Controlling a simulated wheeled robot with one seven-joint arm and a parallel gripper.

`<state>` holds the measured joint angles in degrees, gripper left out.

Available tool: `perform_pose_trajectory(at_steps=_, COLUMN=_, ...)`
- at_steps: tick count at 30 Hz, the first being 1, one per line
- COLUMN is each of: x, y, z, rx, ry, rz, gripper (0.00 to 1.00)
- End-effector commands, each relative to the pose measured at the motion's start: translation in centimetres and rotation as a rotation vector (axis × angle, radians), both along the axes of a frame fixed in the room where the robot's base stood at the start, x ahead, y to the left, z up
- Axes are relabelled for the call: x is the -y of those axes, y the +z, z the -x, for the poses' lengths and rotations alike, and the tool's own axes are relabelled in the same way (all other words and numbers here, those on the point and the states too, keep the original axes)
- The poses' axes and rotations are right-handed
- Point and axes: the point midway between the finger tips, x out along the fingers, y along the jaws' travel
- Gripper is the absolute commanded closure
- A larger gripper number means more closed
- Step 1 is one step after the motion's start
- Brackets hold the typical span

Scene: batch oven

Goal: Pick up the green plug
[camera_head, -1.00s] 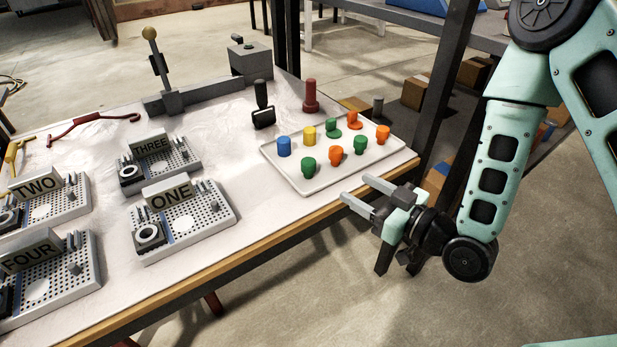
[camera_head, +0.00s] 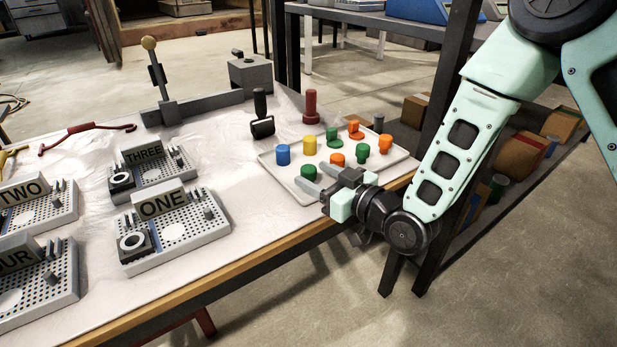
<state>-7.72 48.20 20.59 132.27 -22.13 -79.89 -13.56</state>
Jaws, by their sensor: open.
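Three green plugs show on the white tray (camera_head: 398,157). The nearest green plug (camera_head: 309,171) is at the tray's front left. Another green plug (camera_head: 362,151) is to the right, and a third green plug (camera_head: 332,134) with a wide flange is farther back. My gripper (camera_head: 311,176) is open and empty, with its fingers pointing left over the tray's front edge. Its fingertips are close to the nearest green plug, which appears between them in the picture. I cannot tell its height above the tray or whether it touches the plug.
Blue (camera_head: 283,154), yellow (camera_head: 309,145) and several orange plugs (camera_head: 337,160) share the tray closely. A red peg (camera_head: 311,104) and a black-handled tool (camera_head: 262,115) stand behind it. Numbered perforated fixtures, including ONE (camera_head: 175,233), fill the left. A dark rack post (camera_head: 445,90) rises at right.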

Motion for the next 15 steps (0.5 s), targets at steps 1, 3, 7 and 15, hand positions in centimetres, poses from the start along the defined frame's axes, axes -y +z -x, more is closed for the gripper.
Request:
perform_pose_trajectory(at_steps=1, x=-0.8, y=-0.4, z=-0.4, rx=0.003, ry=0.003, rz=-0.003, gripper=0.45)
perform_pose_trajectory(at_steps=3, x=-1.4, y=-0.3, z=-1.1, rx=0.003, ry=0.001, rz=-0.001, gripper=0.45)
perform_pose_trajectory(at_steps=7, x=-2.1, y=-0.3, z=-1.8, rx=0.001, ry=0.000, rz=-0.001, gripper=0.45)
perform_pose_trajectory(at_steps=15, x=-2.1, y=-0.2, z=-1.9, rx=-0.001, ry=0.000, rz=-0.001, gripper=0.54)
